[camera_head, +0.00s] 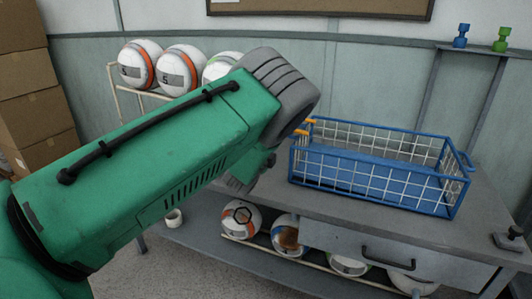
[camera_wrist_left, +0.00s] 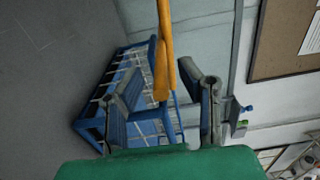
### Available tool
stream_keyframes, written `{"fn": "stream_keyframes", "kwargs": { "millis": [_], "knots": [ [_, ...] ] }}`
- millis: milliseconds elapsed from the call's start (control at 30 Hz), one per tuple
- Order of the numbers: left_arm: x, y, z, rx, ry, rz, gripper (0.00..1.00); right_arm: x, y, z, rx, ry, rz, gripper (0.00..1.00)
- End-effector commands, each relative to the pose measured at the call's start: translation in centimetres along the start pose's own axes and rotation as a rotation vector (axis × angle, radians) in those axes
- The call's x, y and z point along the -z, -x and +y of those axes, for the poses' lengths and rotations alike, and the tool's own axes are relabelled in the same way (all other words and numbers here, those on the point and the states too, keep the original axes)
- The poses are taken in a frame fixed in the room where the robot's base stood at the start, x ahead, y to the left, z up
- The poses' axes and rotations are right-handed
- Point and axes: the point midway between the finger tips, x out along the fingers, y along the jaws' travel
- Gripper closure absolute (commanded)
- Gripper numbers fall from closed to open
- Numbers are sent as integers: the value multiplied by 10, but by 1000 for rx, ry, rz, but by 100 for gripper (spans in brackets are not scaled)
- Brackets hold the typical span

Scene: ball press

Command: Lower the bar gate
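An orange bar (camera_wrist_left: 163,50) runs from the top edge to the middle of the left wrist view, with a second orange piece (camera_wrist_left: 186,75) beside it. Orange ends (camera_head: 302,132) show in the head view by the left end of the blue wire basket; I cannot tell for certain that they are the bar gate. My left gripper (camera_wrist_left: 160,85) is open, its grey fingers apart on either side of the orange bar. I cannot tell whether they touch it. My green left arm hides much of the gripper in the head view. My right gripper is out of view.
The blue basket (camera_head: 352,184) stands on a grey bench (camera_head: 330,222). Several balls lie on a low rack under it, and more balls (camera_head: 140,63) sit on a rack behind my arm. Cardboard boxes (camera_head: 30,90) stand at the left. A small shelf (camera_head: 480,49) is at the right.

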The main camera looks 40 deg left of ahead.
Motion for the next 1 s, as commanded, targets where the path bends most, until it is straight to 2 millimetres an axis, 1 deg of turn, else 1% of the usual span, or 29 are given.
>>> {"fn": "stream_keyframes", "kwargs": {
  "millis": [33, 200, 300, 400, 567, 1000],
  "knots": [
    [1, 12, 1, -4, -2, 0, 67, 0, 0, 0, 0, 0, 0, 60],
    [3, 48, 1, -4, -3, 2, 67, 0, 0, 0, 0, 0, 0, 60],
    [3, 64, 2, -4, -3, 2, 67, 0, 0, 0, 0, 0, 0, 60],
    [3, 74, 1, -3, -3, 2, 67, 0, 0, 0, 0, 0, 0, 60],
    [4, 80, 1, -1, -2, 3, 67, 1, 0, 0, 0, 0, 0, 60],
    [4, 80, 1, -1, -2, 3, 67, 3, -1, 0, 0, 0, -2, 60]
  ]
}}
